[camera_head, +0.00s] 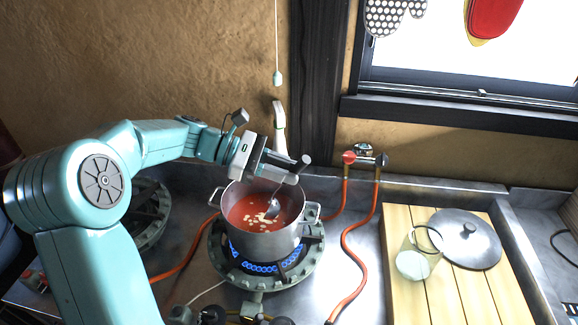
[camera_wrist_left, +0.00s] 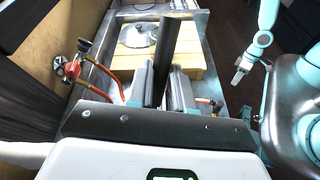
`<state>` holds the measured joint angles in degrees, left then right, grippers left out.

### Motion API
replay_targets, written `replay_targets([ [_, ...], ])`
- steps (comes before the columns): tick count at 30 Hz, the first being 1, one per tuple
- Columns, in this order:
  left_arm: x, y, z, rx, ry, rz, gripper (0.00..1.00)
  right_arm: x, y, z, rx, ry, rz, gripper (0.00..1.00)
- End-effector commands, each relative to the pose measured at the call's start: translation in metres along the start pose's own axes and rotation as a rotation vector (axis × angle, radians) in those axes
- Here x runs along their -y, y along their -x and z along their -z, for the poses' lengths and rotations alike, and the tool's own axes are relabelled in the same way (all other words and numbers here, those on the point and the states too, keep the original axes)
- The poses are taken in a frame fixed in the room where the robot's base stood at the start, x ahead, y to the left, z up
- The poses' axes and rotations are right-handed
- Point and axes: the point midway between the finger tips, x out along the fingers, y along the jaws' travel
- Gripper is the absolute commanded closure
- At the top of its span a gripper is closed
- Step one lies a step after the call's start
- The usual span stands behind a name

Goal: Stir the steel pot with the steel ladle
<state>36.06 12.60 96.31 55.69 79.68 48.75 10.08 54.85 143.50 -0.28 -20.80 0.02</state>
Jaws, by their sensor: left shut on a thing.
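The steel pot (camera_head: 278,241) stands on a lit burner in the head view, with red soup and pale pieces in it. The steel ladle (camera_head: 272,208) has its bowl in the soup, toward the right of the pot's middle. Its handle leans up to my left gripper (camera_head: 293,172), which is above the pot's back rim and shut on the handle. In the left wrist view the dark handle (camera_wrist_left: 166,55) stands between the two fingers. My right gripper (camera_wrist_left: 239,77) shows small at the upper right of that view, away from the pot; its jaws are unclear.
The green burner (camera_head: 262,278) shows blue flames under the pot. Orange hoses (camera_head: 358,245) run right of it. A wooden board (camera_head: 404,288) holds a grey lid (camera_head: 466,240) and a glass jar (camera_head: 414,262). A second burner (camera_head: 150,215) is at left, partly behind my arm.

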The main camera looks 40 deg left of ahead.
Motion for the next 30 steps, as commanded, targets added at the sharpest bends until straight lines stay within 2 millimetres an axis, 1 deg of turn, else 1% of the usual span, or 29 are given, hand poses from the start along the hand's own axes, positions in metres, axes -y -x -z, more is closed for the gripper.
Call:
replay_targets([
  [1, 0.001, 0.0, 0.007, 0.0, 0.001, -0.001, 1.0, -0.001, -0.004, 0.0, 0.0, 0.0, 0.0, 0.57],
  [18, 0.002, 0.001, 0.055, 0.0, 0.001, -0.001, 1.0, -0.008, -0.022, 0.0, 0.0, 0.0, 0.0, 0.57],
  [24, 0.002, 0.002, 0.063, 0.0, -0.001, -0.001, 1.0, -0.009, -0.024, 0.0, 0.0, 0.0, 0.0, 0.57],
  [30, 0.002, 0.002, 0.065, 0.0, -0.001, -0.001, 1.0, -0.009, -0.025, 0.0, 0.0, 0.0, 0.0, 0.57],
])
